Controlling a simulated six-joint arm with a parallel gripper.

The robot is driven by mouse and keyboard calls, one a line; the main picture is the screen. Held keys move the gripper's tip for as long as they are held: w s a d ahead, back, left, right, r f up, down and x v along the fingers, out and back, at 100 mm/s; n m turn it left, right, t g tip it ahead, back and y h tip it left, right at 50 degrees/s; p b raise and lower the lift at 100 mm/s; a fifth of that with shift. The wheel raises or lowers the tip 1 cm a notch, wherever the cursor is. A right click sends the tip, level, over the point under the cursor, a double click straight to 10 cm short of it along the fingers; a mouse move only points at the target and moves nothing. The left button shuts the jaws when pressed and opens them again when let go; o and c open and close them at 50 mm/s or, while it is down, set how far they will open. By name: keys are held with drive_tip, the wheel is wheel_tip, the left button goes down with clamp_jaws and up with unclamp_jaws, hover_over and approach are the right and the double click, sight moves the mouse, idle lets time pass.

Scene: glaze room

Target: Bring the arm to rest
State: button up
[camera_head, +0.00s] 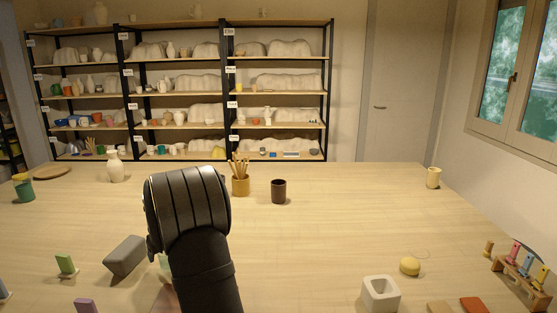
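My black arm rises from the bottom edge, left of the middle, and its thick ribbed joint stands over the table (330,240). No gripper fingers show, so I cannot see whether my gripper is open or shut or holds anything. The arm hides part of the table behind it. A pale green thing and a pinkish thing show only in part at the arm's left side.
Near the arm are a grey block (125,256), a green piece (65,264) and a purple piece (86,306). Behind stand a brush pot (240,186) and a dark cup (279,191). A white square holder (380,294), yellow sponge (409,266) and wooden rack (520,279) are right. The centre-right is clear.

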drive_tip(key=shift+r, duration=0.35)
